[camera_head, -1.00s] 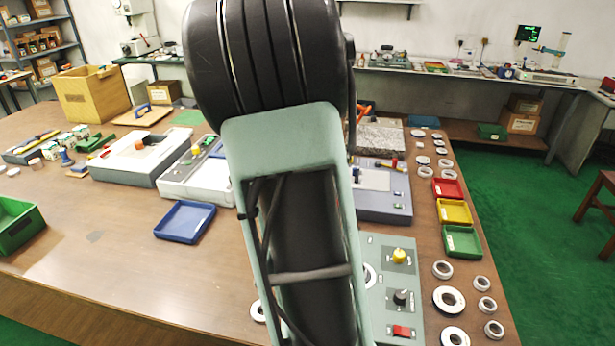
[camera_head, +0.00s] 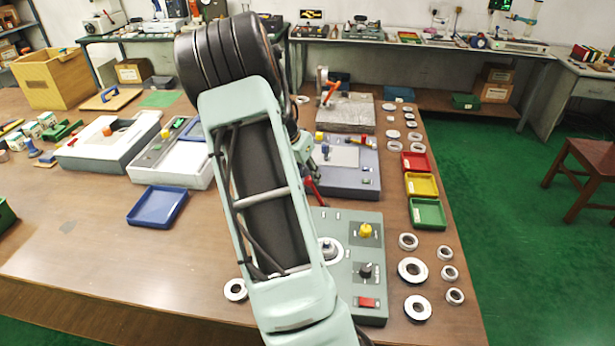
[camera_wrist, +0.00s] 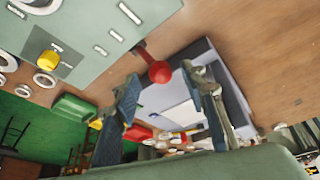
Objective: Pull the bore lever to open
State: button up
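The bore lever shows in the wrist view as a red rod with a red ball knob (camera_wrist: 159,72), rising from the edge of a grey-green panel (camera_wrist: 85,25). In the head view the red lever (camera_head: 313,190) stands at the far edge of that panel (camera_head: 345,270), partly hidden by my arm. My gripper (camera_wrist: 160,78) is open, and the knob appears between its two fingertips. I cannot tell whether either finger touches it. In the head view my gripper (camera_head: 318,165) is small and partly hidden just above the lever.
The panel carries a yellow knob (camera_head: 365,231), a black knob (camera_head: 365,270) and a red switch (camera_head: 367,302). A grey-blue device (camera_head: 350,180) stands behind it. Red, yellow and green trays (camera_head: 428,213) and loose bearing rings (camera_head: 413,270) lie to the right. A blue tray (camera_head: 157,207) lies left.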

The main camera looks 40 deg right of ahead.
jog(key=shift+x, duration=0.95)
jog(key=shift+c, duration=0.2)
grip_shut()
